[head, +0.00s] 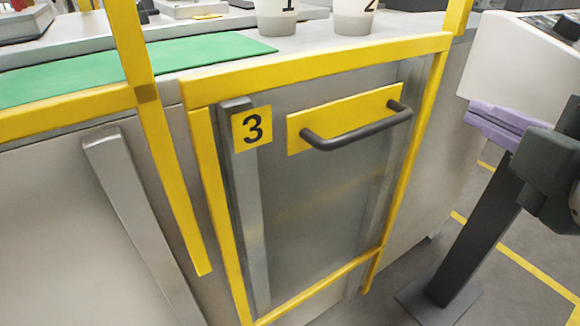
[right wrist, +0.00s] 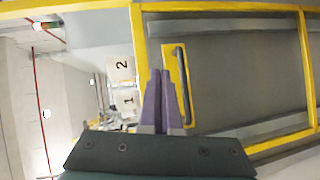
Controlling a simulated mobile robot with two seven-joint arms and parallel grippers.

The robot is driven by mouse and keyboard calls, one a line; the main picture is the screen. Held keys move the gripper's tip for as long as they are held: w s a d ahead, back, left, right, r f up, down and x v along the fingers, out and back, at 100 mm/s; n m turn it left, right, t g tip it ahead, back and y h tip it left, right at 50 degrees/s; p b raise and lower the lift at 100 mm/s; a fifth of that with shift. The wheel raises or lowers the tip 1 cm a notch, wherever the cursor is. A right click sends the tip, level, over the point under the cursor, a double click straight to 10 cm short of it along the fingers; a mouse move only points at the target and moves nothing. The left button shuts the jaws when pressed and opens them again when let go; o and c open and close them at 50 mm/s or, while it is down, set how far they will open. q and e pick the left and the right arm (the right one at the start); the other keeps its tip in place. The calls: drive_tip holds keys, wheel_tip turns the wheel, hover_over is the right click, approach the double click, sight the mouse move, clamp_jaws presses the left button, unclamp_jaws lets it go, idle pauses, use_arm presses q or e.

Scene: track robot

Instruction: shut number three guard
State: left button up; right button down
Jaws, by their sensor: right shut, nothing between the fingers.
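The number three guard is a grey panel (head: 310,200) in a yellow frame, in the middle of the head view. It has a yellow tag with a black 3 (head: 251,128) and a dark bar handle (head: 357,130) on a yellow plate. I cannot tell whether the guard is fully shut. My right gripper (head: 492,122) has purple fingers, shut and empty, to the right of the guard and apart from the handle. In the right wrist view the shut fingers (right wrist: 163,90) overlap the handle's plate, with the handle (right wrist: 183,85) just right of them. My left gripper is not in view.
Cups marked 1 (head: 276,15) and 2 (head: 354,15) stand on the bench behind the guard's top rail, near a green mat (head: 130,66). A pale box (head: 520,55) and a dark post (head: 475,235) stand at the right. Grey floor with yellow lines shows there.

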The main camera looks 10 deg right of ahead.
drive_tip(key=s+a+f+n+t+y+b, duration=0.1)
drive_tip(key=a+f+n+t+y+b, duration=0.25)
drive_tip(key=f+n+b, duration=0.5)
drive_tip(key=a+f+n+t+y+b, duration=0.2)
drive_tip(key=f+n+y+b, duration=0.3)
drive_tip(key=n+b, duration=0.5)
drive_tip(key=s+a+f+n+t+y+b, duration=0.1)
drive_tip(key=a+f+n+t+y+b, duration=0.25)
drive_tip(key=f+n+b, duration=0.55)
drive_tip(key=w+a+r+m+g+p, duration=0.1)
drive_tip(key=w+a+r, duration=0.1)
drive_tip(key=w+r, duration=0.7)
drive_tip(key=shift+a+r, duration=0.3)
drive_tip(key=shift+r, duration=1.15)
drive_tip(key=shift+m, duration=0.25)
drive_tip(key=shift+s, duration=0.1)
